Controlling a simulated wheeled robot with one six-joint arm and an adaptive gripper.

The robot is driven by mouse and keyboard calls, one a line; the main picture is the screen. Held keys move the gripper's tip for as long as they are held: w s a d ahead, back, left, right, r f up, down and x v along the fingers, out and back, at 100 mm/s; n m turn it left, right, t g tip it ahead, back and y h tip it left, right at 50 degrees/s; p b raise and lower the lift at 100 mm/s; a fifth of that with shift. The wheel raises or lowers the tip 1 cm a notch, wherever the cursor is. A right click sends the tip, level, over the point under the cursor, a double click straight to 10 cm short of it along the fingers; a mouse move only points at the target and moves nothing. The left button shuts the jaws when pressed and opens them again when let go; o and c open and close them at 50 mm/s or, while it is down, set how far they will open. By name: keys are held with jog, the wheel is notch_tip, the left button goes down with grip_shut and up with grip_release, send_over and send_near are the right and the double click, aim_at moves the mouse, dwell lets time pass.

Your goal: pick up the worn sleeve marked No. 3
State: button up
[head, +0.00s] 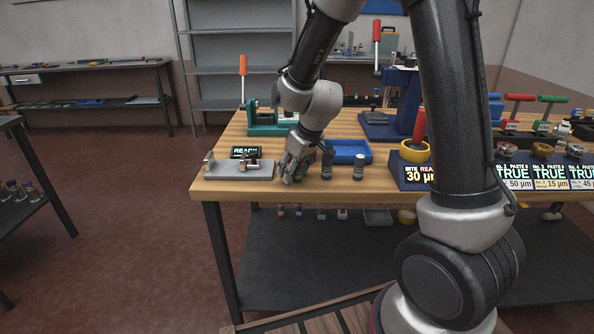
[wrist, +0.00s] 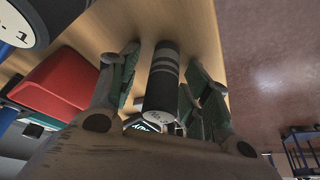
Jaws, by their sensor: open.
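My gripper (head: 297,168) is low over the bench's front left part, its fingers pointing down. In the wrist view my gripper (wrist: 163,60) is open, with a finger on each side of a dark sleeve (wrist: 161,82) with grey bands. The sleeve stands between the pads, apparently with a gap on both sides. In the head view two dark banded sleeves (head: 327,166) (head: 358,166) stand right of my gripper; any sleeve between the fingers is hidden there.
A blue tray (head: 350,148) lies behind the sleeves. A grey fixture (head: 238,172) and a small READY display (head: 245,152) are left of my gripper. A dark blue gauge stand (head: 412,180) is to the right. A red block (wrist: 58,84) shows in the wrist view.

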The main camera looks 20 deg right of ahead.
grip_shut()
